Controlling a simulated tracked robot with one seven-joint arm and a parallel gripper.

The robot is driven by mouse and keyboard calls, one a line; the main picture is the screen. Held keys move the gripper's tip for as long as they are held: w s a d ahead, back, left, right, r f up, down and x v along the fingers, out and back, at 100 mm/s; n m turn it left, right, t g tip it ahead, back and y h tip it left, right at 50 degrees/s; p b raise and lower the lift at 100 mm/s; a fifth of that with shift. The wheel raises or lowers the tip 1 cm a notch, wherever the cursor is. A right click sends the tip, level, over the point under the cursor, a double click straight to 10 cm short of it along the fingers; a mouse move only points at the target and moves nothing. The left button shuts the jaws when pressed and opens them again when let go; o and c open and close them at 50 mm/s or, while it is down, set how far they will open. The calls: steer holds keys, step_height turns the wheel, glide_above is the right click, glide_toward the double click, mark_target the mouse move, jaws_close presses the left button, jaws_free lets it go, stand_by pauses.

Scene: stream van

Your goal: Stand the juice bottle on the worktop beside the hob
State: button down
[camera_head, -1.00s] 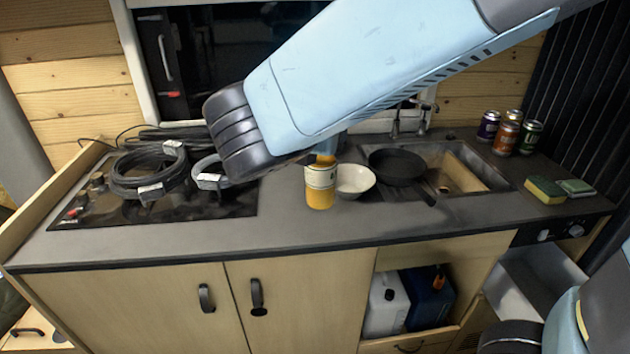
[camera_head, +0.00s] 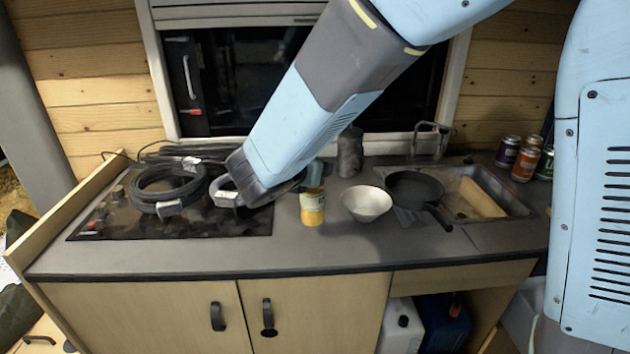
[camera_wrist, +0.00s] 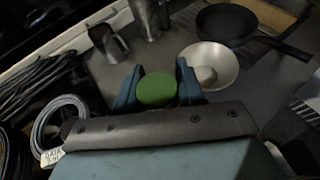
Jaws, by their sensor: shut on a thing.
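The juice bottle (camera_head: 312,210) is orange with a pale label and looks upright at the worktop (camera_head: 335,258), just right of the black hob (camera_head: 225,225). I cannot tell whether its base touches the surface. My gripper (camera_head: 314,178) is shut on the bottle's upper part, and my arm comes down from above. In the wrist view the bottle's green cap (camera_wrist: 157,89) sits between the two blue fingers of my gripper (camera_wrist: 157,97). The rest of the bottle is hidden there.
A white bowl (camera_head: 367,204) stands right of the bottle, with a dark pan (camera_head: 414,188) at the sink beyond. Black cable coils (camera_head: 168,190) lie on the hob. Several cans (camera_head: 526,163) stand far right. Worktop in front of the bottle is clear.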

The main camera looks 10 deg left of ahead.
steer(key=shift+w+a+f, duration=0.1)
steer(key=shift+w+f, duration=0.1)
steer(key=shift+f, duration=0.1)
steer(key=shift+w+f, duration=0.1)
steer(key=shift+f, duration=1.55)
steer(key=c, duration=0.7)
jaws_free()
steer(key=shift+f, duration=0.1)
steer(key=shift+a+r, duration=0.1)
steer(key=shift+r, duration=0.1)
steer(key=v, duration=1.2)
